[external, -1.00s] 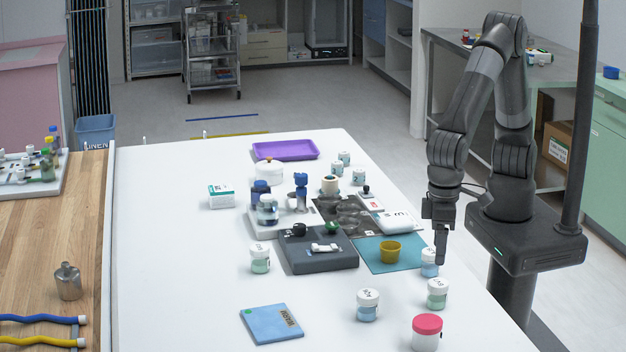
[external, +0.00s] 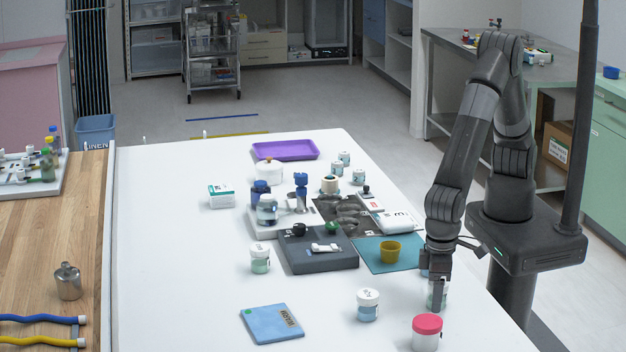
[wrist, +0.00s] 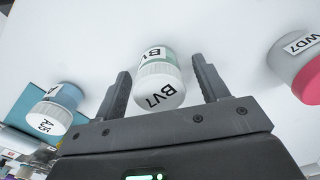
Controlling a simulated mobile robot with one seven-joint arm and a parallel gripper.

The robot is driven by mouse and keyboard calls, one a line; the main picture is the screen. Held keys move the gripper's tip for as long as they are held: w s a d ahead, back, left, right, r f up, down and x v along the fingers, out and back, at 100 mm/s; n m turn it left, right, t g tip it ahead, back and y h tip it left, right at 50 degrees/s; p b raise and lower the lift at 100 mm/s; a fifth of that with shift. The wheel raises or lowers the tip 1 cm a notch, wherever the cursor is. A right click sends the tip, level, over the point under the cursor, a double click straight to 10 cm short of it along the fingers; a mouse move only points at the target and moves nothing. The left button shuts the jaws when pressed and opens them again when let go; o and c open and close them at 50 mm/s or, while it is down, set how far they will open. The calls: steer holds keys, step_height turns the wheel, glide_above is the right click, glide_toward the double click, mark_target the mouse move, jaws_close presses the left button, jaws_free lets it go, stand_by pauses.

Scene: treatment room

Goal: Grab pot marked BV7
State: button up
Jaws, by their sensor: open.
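The pot marked BV7 (wrist: 158,80) has a white lid with the letters BV7 and a pale green body with a label. In the wrist view it sits between the two fingers of my gripper (wrist: 160,88), with a visible gap on the right side. In the external view my gripper (external: 437,298) points down over the pot (external: 431,300), which is mostly hidden behind the fingers. My gripper is open, and neither finger clearly touches the pot.
A pot with a pink lid, marked WD7 (wrist: 302,68), stands to the right; it is also in the external view (external: 426,332). Another white-lidded pot (external: 367,305) is nearby. The table (external: 190,280) is clear toward the left.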

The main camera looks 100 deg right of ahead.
steer(key=shift+c, duration=0.6)
steer(key=c, duration=0.9)
steer(key=shift+r, duration=0.1)
steer(key=shift+c, duration=0.2)
